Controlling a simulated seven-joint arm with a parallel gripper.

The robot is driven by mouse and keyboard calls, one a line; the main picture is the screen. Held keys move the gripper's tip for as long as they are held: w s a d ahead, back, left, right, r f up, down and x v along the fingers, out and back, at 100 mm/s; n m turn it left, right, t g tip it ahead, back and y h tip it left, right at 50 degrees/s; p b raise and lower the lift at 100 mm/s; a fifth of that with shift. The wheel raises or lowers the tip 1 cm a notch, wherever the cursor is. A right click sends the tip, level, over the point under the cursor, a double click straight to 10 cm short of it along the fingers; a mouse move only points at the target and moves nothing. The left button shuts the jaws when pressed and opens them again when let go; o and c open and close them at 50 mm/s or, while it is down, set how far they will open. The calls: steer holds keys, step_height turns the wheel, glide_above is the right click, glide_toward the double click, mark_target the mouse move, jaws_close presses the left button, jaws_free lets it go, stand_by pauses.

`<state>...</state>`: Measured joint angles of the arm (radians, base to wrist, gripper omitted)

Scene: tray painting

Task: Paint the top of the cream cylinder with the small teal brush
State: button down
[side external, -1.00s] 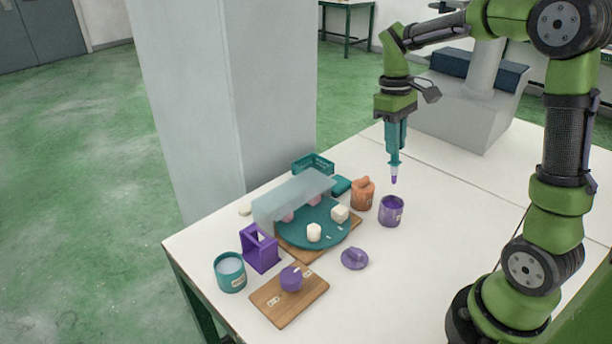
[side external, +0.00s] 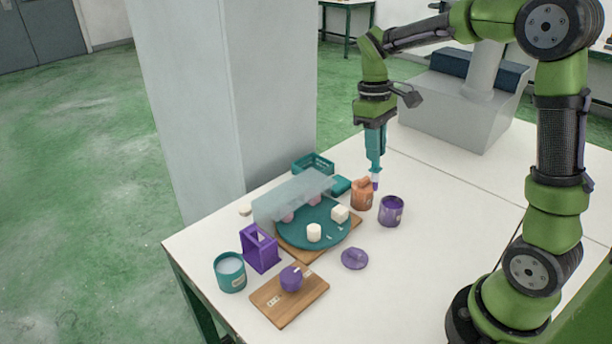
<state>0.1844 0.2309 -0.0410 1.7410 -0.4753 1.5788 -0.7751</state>
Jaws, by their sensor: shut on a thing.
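My gripper (side external: 374,130) is shut on the small teal brush (side external: 375,160), which points down with a purple tip. The brush tip is in the air near the orange jar, up and to the right of the tray. The cream cylinder (side external: 314,232) stands upright on the front part of the round teal tray (side external: 295,236). A cream cube (side external: 340,214) sits on the tray to its right. Pinkish pieces at the tray's back are partly hidden by a translucent cover. The open purple pot (side external: 391,211) stands to the right of the tray.
The translucent cover (side external: 290,196) overhangs the tray's back left. An orange jar (side external: 362,194) stands between tray and purple pot. A purple lid (side external: 354,258), purple stand (side external: 259,248), teal pot (side external: 230,272) and wooden board (side external: 276,301) lie in front. The table's right side is clear.

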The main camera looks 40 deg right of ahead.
steer(key=w+a+f+y, duration=0.1)
steer(key=w+a, duration=0.1)
steer(key=a, duration=0.4)
steer(key=w+a+f+m+y, duration=0.1)
steer(key=w+a+f, duration=0.1)
steer(key=a, duration=0.4)
steer(key=shift+w+a+f, duration=0.25)
steer(key=shift+w+a, duration=0.05)
steer(key=shift+a, duration=0.05)
steer(key=shift+f, duration=0.55)
stand_by(0.7)
steer(key=shift+a, duration=0.15)
steer(key=shift+a, duration=0.2)
steer(key=shift+d, duration=0.65)
